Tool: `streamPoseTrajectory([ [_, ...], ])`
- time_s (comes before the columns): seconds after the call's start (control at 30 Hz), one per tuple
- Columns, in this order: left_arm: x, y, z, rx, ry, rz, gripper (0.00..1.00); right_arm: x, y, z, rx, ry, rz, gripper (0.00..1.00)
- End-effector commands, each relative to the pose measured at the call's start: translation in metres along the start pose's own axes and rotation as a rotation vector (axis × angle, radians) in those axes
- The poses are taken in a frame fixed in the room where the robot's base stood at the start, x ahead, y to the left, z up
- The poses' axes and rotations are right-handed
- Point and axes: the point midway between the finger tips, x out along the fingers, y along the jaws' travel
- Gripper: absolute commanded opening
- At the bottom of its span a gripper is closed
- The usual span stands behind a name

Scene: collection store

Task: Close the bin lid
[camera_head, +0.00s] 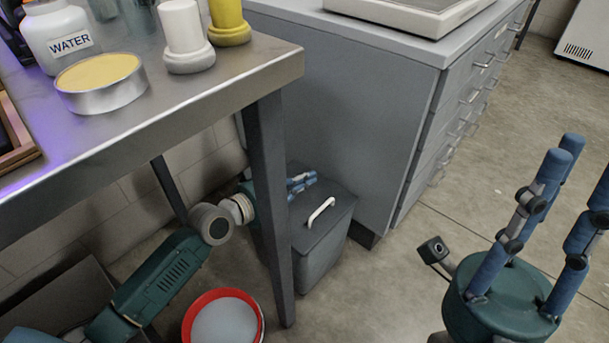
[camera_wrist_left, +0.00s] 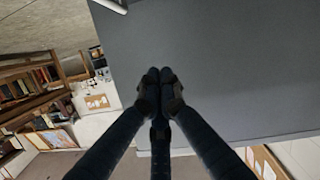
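The grey bin (camera_head: 318,262) stands on the floor between the table leg and the drawer cabinet. Its dark lid (camera_head: 335,200) carries a white handle (camera_head: 321,211) and appears to lie across the top; I see no clear gap at the front. My left gripper (camera_head: 302,182) is at the lid's back left, partly hidden behind the table leg. In the left wrist view its fingers (camera_wrist_left: 160,76) meet at the tips in front of a broad dark grey surface, with nothing visible between them; contact is unclear. My right gripper (camera_head: 580,168) is open and empty at the right.
A metal table (camera_head: 225,92) with its leg (camera_head: 270,200) stands in front of the bin, bearing a water bottle (camera_head: 62,38) and a round tin (camera_head: 100,82). A red-rimmed bucket (camera_head: 258,303) is on the floor. A grey drawer cabinet (camera_head: 350,110) borders the bin. Floor is clear at the right.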

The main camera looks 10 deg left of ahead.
Motion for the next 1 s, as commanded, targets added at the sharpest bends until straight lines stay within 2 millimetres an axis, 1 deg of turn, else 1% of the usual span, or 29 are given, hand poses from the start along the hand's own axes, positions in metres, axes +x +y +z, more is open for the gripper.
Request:
streamPoseTrajectory([
  [0.27,0.0,0.0,0.0,-0.001,0.0,0.0,0.0,0.001,0.0,0.0,-0.001,0.002,0.001,0.23],
  [0.37,-0.005,-0.001,0.001,0.0,-0.001,-0.001,0.0,0.001,0.001,-0.001,-0.001,0.003,0.001,0.23],
  [0.47,-0.018,-0.001,0.001,0.002,-0.002,-0.001,0.0,0.001,0.0,-0.001,-0.001,0.003,0.001,0.23],
  [0.8,-0.089,0.0,0.002,0.003,-0.006,-0.001,0.0,0.0,0.0,0.0,0.0,0.001,0.0,0.23],
  [0.9,-0.104,-0.001,0.002,0.001,-0.004,-0.002,0.0,0.0,0.0,0.0,0.0,0.001,0.0,0.23],
  [1.0,-0.114,-0.001,0.001,0.002,-0.003,-0.001,0.0,0.0,0.0,0.0,0.0,0.001,0.0,0.23],
])
